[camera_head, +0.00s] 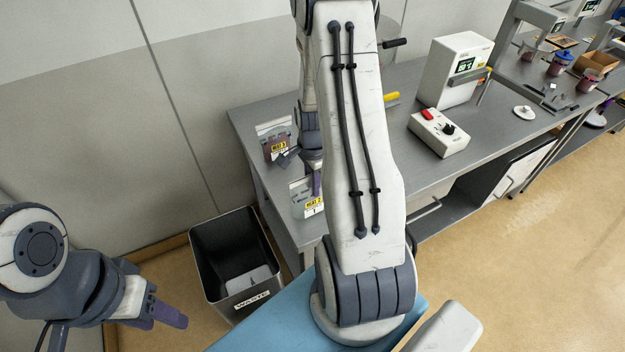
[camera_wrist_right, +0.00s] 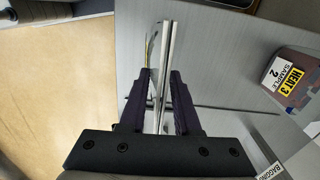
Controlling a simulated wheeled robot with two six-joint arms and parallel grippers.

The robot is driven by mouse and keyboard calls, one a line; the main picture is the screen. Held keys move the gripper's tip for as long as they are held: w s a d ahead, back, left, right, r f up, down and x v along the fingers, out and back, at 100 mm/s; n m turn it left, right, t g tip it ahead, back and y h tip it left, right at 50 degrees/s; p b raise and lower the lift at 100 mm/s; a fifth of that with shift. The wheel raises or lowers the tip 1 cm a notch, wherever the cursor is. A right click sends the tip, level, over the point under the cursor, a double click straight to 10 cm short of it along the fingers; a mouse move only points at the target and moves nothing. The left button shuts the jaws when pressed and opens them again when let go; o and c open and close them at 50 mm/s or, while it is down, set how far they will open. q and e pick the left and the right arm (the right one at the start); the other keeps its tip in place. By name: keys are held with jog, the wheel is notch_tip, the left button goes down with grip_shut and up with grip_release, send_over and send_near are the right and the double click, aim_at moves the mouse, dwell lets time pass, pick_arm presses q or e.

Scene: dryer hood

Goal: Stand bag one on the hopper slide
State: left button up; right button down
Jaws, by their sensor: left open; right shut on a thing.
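My right gripper (camera_wrist_right: 163,85) is shut on a thin clear-and-grey thing (camera_wrist_right: 166,50), seen edge-on between its dark fingers in the wrist view. A second bag (camera_head: 270,127), labelled HEAT 3, SAMPLE 2 in the wrist view (camera_wrist_right: 293,80), stands farther back. My left gripper (camera_head: 165,316) is open and empty, low at left. I cannot make out the hopper slide.
A black waste bin (camera_head: 210,262) stands on the floor left of the grey bench (camera_head: 405,85). A white boxed instrument (camera_head: 453,72) and a control box with a red switch (camera_head: 438,134) stand on the bench. Cups (camera_head: 560,63) are at far right.

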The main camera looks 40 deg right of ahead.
jog(key=shift+f, duration=0.1)
jog(key=shift+f, duration=0.1)
jog(key=shift+f+b, duration=0.15)
jog(key=shift+b, duration=0.15)
jog(key=c, duration=0.6)
grip_release()
